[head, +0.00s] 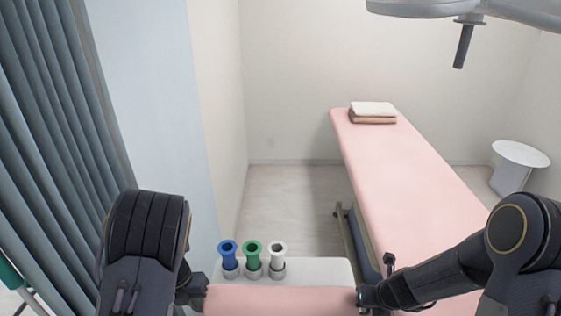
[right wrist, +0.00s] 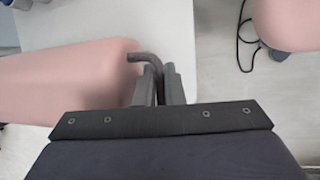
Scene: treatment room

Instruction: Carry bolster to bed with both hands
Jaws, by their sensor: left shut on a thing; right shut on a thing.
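The pink bolster (head: 280,301) lies crosswise at the bottom edge of the head view, partly cut off. Its right end and a grey curved handle show in the right wrist view (right wrist: 75,85). My left gripper (head: 196,291) is at the bolster's left end, shut on it; its fingertips are hard to see. My right gripper (head: 366,296) is at the right end, shut on the handle, which sits between its fingers in the right wrist view (right wrist: 160,82). The bed (head: 410,185) has a pink top and stands beyond, to the right.
A white table (head: 318,268) is just beyond the bolster, bearing a blue (head: 228,256), a green (head: 252,259) and a white (head: 277,258) holder. Folded towels (head: 373,112) lie on the bed's far end. A round side table (head: 520,154) stands right. A curtain (head: 60,130) hangs left.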

